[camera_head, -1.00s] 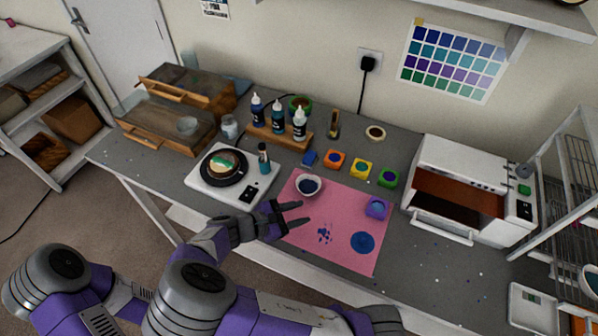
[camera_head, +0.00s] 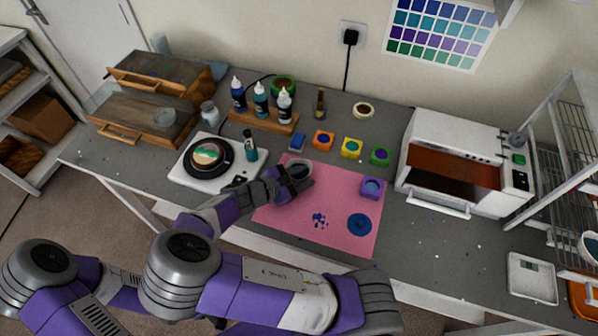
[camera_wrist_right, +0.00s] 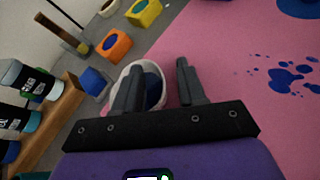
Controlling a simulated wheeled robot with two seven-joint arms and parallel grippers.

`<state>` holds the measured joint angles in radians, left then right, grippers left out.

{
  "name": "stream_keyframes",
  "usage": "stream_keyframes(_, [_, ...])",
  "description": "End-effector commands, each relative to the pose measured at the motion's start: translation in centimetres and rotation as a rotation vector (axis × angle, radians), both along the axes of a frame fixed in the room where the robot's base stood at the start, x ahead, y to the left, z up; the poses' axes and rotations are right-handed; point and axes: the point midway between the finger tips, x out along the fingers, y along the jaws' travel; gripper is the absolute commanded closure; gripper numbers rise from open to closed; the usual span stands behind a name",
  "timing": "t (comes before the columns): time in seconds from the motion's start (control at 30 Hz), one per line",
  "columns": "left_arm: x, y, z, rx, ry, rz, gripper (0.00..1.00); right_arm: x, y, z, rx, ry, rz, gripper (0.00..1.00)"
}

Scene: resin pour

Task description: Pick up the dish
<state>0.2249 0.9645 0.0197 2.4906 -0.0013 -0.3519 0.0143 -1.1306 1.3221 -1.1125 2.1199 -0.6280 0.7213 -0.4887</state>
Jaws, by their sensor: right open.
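The dish is a small white bowl (camera_head: 299,166) with dark blue liquid in it, at the upper left of the pink mat (camera_head: 335,190). My right gripper (camera_head: 300,184) is open at the dish's near side and partly covers it in the head view. In the right wrist view, the dish (camera_wrist_right: 153,84) shows between the open fingers (camera_wrist_right: 158,68). The left-hand finger overlaps the bowl, and the other finger stands to the right of its rim. I cannot tell whether a finger is inside the bowl or touching it. My left gripper is not in view.
A hot plate with a pan (camera_head: 208,155) and a teal bottle (camera_head: 250,147) stand left of the dish. Behind are a bottle rack (camera_head: 262,121) and small coloured cups, including an orange one (camera_head: 323,141).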

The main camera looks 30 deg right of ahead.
Motion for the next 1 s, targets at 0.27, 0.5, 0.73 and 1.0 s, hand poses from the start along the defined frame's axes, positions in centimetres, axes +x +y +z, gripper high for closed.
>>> stream_keyframes(0.27, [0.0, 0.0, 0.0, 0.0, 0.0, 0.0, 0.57, 0.0, 0.0, 0.0, 0.0, 0.0, 0.0, 0.81])
stream_keyframes(0.5, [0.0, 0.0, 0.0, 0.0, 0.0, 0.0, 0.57, 0.0, 0.1, 0.0, 0.0, -0.001, 0.0, 1.0])
stream_keyframes(0.73, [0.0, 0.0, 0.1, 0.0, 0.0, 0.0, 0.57, 0.0, 0.1, 0.2, 0.001, -0.001, 0.0, 1.0])
stream_keyframes(1.0, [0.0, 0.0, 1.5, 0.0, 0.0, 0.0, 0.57, 0.0, 0.1, 4.6, 0.005, -0.003, -0.001, 1.0])
